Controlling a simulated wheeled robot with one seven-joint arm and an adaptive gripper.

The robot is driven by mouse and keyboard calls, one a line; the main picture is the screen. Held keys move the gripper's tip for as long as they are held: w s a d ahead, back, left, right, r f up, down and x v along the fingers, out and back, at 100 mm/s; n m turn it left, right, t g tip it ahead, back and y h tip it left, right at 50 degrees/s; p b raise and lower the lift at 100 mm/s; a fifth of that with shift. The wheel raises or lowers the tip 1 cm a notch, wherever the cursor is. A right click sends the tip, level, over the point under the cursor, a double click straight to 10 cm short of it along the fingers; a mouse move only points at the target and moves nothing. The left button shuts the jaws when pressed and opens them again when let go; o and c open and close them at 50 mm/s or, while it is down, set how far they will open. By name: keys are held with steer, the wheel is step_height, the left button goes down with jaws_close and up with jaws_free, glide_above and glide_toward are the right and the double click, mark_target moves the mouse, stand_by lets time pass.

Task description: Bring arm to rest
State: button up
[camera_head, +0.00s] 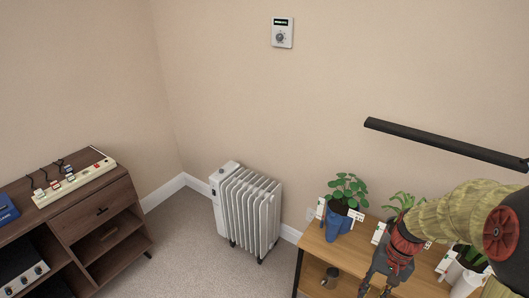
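My arm comes in from the right edge, with a yellowish-green sleeve and a red-and-black joint. My gripper (376,287) is dark grey with a red band above it and points down at the lower right. It is in front of the wooden plant table (314,246) in the picture. Its fingertips are at the bottom edge of the frame, and I cannot tell whether they are apart. No held thing shows.
A plant in a blue pot (338,222) and other plants stand on the table near my arm. A black bar lamp (440,143) hangs over them. A white radiator (250,210) stands left. A dark cabinet (100,215) holds a power strip (75,181). Carpet between is clear.

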steer(key=s+a+r+n+t+h, duration=0.1)
steer(key=s+a+r+n+t, duration=0.1)
steer(key=r, duration=0.9)
steer(key=s+a+r+n+t+h+p, duration=0.1)
steer(key=s+a+r+n+t, duration=0.2)
steer(key=r, duration=0.9)
steer(key=s+a+t, duration=0.2)
steer(key=s+a, duration=0.2)
steer(key=a, duration=0.1)
steer(key=shift+s+a, duration=0.3)
steer(key=shift+a, duration=0.1)
